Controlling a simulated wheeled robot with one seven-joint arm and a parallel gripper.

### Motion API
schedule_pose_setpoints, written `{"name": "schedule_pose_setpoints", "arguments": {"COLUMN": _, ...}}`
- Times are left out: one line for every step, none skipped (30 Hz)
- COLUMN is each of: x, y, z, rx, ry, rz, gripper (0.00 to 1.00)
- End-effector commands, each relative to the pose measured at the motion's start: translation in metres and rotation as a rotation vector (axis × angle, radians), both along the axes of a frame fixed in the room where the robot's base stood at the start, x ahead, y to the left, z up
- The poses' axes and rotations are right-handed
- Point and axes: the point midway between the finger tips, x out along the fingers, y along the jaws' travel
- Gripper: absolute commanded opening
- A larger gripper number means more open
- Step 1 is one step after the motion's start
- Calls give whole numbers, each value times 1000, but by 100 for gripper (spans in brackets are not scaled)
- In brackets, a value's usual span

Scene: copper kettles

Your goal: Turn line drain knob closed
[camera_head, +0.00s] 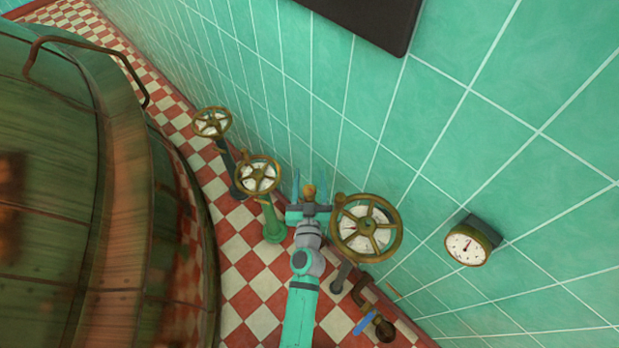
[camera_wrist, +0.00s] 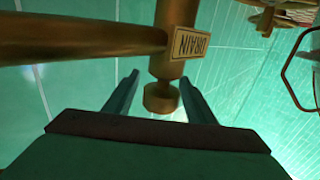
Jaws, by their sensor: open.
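The line drain is a brass pipe fitting with a plate (camera_wrist: 189,43) reading DRAIN, upside down in the wrist view. A small brass knob (camera_wrist: 160,98) sits at its end. My gripper (camera_wrist: 159,76) is open, with one finger on each side of the knob. Gaps show between the fingers and the knob, so it is not gripped. In the head view my gripper (camera_head: 308,208) is by the tiled wall, with a small brass piece (camera_head: 309,191) at its tip. Contact there is too small to tell.
Brass handwheels stand along the wall: one close on the right (camera_head: 366,228), one left (camera_head: 258,175), one farther back (camera_head: 212,122). A round gauge (camera_head: 467,246) is on the wall. A large copper kettle (camera_head: 60,210) fills the left. A blue-handled valve (camera_head: 365,323) is low.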

Motion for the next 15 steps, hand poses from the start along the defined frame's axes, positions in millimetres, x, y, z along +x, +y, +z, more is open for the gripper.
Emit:
{"name": "schedule_pose_setpoints", "arguments": {"x": 0, "y": 0, "z": 0, "rx": 0, "ry": 0, "rz": 0, "gripper": 50}}
{"name": "schedule_pose_setpoints", "arguments": {"x": 0, "y": 0, "z": 0, "rx": 0, "ry": 0, "rz": 0, "gripper": 43}}
{"name": "schedule_pose_setpoints", "arguments": {"x": 0, "y": 0, "z": 0, "rx": 0, "ry": 0, "rz": 1, "gripper": 34}}
{"name": "schedule_pose_setpoints", "arguments": {"x": 0, "y": 0, "z": 0, "rx": 0, "ry": 0, "rz": 1, "gripper": 27}}
{"name": "schedule_pose_setpoints", "arguments": {"x": 0, "y": 0, "z": 0, "rx": 0, "ry": 0, "rz": 1, "gripper": 19}}
{"name": "schedule_pose_setpoints", "arguments": {"x": 0, "y": 0, "z": 0, "rx": 0, "ry": 0, "rz": 1, "gripper": 10}}
{"name": "schedule_pose_setpoints", "arguments": {"x": 0, "y": 0, "z": 0, "rx": 0, "ry": 0, "rz": 1, "gripper": 9}}
{"name": "schedule_pose_setpoints", "arguments": {"x": 0, "y": 1, "z": 0, "rx": 0, "ry": 0, "rz": 1, "gripper": 9}}
{"name": "schedule_pose_setpoints", "arguments": {"x": 0, "y": 1, "z": 0, "rx": 0, "ry": 0, "rz": 1, "gripper": 9}}
{"name": "schedule_pose_setpoints", "arguments": {"x": 0, "y": 0, "z": 0, "rx": 0, "ry": 0, "rz": 0, "gripper": 9}}
{"name": "schedule_pose_setpoints", "arguments": {"x": 0, "y": 0, "z": 0, "rx": 0, "ry": 0, "rz": 0, "gripper": 9}}
{"name": "schedule_pose_setpoints", "arguments": {"x": 0, "y": 0, "z": 0, "rx": 0, "ry": 0, "rz": -2, "gripper": 9}}
{"name": "schedule_pose_setpoints", "arguments": {"x": 0, "y": 0, "z": 0, "rx": 0, "ry": 0, "rz": -3, "gripper": 9}}
{"name": "schedule_pose_setpoints", "arguments": {"x": 0, "y": 0, "z": 0, "rx": -1, "ry": 0, "rz": -5, "gripper": 9}}
{"name": "schedule_pose_setpoints", "arguments": {"x": 0, "y": 0, "z": 0, "rx": -1, "ry": 0, "rz": -8, "gripper": 9}}
